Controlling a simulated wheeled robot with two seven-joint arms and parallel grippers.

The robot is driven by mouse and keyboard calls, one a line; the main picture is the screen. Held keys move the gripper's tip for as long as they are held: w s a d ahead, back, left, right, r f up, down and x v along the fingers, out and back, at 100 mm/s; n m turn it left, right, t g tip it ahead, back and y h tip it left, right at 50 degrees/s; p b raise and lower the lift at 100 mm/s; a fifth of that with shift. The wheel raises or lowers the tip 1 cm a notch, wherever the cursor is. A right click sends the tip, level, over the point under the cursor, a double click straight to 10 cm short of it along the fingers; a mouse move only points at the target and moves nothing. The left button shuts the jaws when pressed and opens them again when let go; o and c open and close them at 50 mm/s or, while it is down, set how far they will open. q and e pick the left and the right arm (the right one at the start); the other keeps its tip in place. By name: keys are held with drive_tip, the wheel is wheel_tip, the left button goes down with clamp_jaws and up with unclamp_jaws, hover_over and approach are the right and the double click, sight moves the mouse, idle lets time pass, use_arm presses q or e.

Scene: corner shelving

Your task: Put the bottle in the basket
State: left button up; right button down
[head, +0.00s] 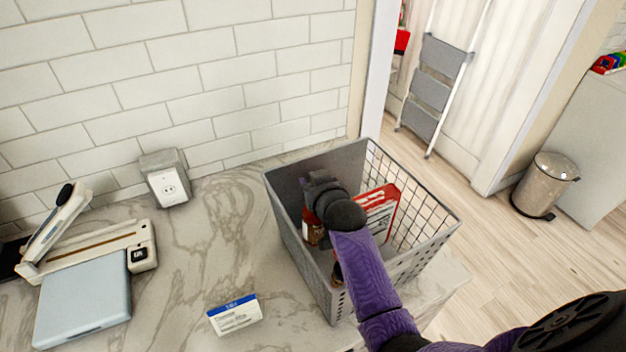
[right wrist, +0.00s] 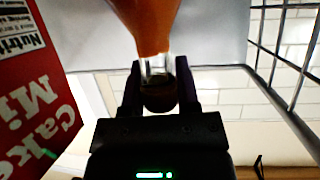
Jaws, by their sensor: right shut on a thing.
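The grey basket (head: 303,262) stands on the marble counter, with a mesh side on the right. My right gripper (head: 316,207) is down inside it, near its left wall. In the right wrist view the gripper (right wrist: 158,80) is shut on the neck of the bottle (right wrist: 148,22), which has an orange body and a dark cap. The bottle (head: 311,228) shows only in part in the head view, below the gripper. Whether it touches the basket floor is hidden. My left gripper is not in view.
A red cake mix box (head: 385,205) is in the basket, right of my gripper; it also shows in the right wrist view (right wrist: 32,100). A small white-and-blue box (head: 234,316) lies left of the basket. A paper trimmer (head: 90,250) and blue-grey slab (head: 82,305) lie far left.

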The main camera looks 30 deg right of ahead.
drive_tip(key=shift+c, duration=1.7)
unclamp_jaws()
drive_tip(key=shift+r, duration=0.35)
drive_tip(key=p+v, duration=0.2)
drive_tip(key=v, duration=0.5)
drive_tip(key=shift+s+r, duration=0.2)
drive_tip(key=shift+r, duration=0.2)
drive_tip(key=shift+r+p, duration=0.1)
drive_tip(key=shift+p, duration=0.25)
